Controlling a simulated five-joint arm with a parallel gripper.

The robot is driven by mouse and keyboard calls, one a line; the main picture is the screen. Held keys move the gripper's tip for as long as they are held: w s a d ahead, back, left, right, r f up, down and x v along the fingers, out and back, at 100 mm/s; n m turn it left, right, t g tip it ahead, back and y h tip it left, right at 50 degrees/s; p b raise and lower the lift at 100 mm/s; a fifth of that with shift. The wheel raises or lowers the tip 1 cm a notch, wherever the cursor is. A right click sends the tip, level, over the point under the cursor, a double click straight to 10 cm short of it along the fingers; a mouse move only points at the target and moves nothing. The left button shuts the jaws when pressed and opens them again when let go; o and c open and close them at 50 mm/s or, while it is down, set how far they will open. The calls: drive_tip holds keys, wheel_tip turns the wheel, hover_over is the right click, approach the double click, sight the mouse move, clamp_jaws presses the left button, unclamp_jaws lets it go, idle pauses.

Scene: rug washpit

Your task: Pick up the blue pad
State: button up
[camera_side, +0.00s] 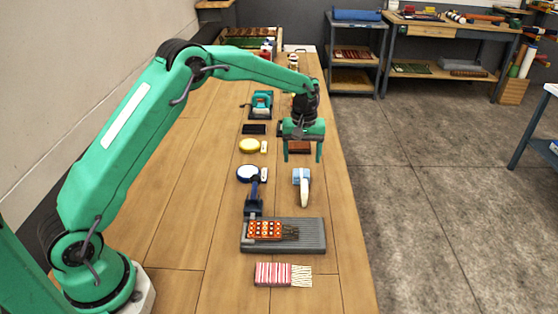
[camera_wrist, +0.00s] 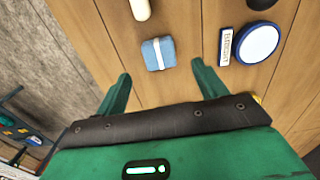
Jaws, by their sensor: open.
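The blue pad (camera_side: 301,173) is a small light blue block with a pale band, lying on the wooden bench in front of my gripper in the side view. In the wrist view the blue pad (camera_wrist: 158,55) lies just beyond the fingertips, roughly in line with the gap between them. My gripper (camera_side: 303,158) points down above the bench, open and empty. In the wrist view its two green fingers (camera_wrist: 161,70) are spread apart, with bare wood between them. The pad is not between the fingers in either view.
A cream-handled tool (camera_side: 304,193) lies close to the pad. A white disc with a blue rim (camera_side: 248,173) lies to its left. A brown block (camera_side: 299,147) sits behind my gripper's fingers. A grey tray (camera_side: 312,236) and a striped bundle (camera_side: 273,274) are nearer the camera.

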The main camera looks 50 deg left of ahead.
sight(301, 172)
drive_tip(key=shift+f, duration=0.9)
drive_tip(key=shift+f, duration=2.55)
drive_tip(key=c, duration=1.1)
